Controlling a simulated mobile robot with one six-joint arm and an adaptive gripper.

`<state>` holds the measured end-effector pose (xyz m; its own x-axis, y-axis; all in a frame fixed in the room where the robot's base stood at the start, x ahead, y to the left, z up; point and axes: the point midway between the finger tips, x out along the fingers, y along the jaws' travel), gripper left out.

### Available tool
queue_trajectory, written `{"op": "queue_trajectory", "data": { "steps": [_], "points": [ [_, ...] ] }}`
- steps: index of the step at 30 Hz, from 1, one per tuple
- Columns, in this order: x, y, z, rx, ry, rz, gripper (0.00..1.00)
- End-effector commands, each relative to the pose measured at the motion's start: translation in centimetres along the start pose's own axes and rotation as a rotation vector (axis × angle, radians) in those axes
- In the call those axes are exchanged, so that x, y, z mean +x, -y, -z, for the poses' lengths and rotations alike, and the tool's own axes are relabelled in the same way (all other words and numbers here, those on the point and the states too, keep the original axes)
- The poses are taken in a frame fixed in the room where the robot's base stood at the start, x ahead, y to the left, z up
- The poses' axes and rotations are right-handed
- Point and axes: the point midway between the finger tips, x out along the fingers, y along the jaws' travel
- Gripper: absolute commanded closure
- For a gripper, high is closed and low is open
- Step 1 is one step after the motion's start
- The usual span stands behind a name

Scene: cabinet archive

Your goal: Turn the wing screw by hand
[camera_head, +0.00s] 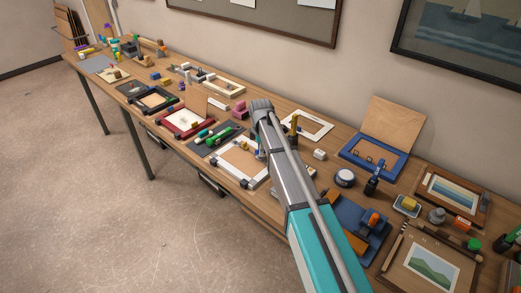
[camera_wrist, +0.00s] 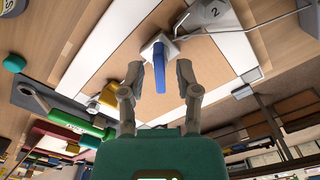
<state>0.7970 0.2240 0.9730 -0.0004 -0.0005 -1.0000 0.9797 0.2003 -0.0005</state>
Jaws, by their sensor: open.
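In the wrist view, a blue upright piece (camera_wrist: 159,72), which looks like the wing screw, stands on a small white square base (camera_wrist: 152,45) at a frame's brown board. My gripper (camera_wrist: 160,75) is open, with one finger to each side of the blue piece. Gaps show on both sides, so neither finger appears to touch it. In the head view, my arm hides the fingertips and the screw, and a white-edged frame (camera_head: 226,160) lies just left of them.
In the wrist view, a grey block marked 2 (camera_wrist: 210,12) and a bent metal rod (camera_wrist: 247,30) lie close by. A yellow piece (camera_wrist: 108,95) and green tool (camera_wrist: 78,122) are at left. The bench is crowded with frames, including a blue one (camera_head: 350,160).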

Motion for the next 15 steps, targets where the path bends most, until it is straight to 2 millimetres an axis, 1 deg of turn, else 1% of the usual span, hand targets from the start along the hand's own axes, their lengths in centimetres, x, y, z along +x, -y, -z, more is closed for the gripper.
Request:
{"op": "queue_trajectory", "data": {
  "steps": [12,15],
  "points": [
    [-1.9,0.0,0.0,0.000,0.000,0.000,0.58],
    [-2.1,0.0,0.0,0.000,0.000,0.000,0.58]
  ]
}}
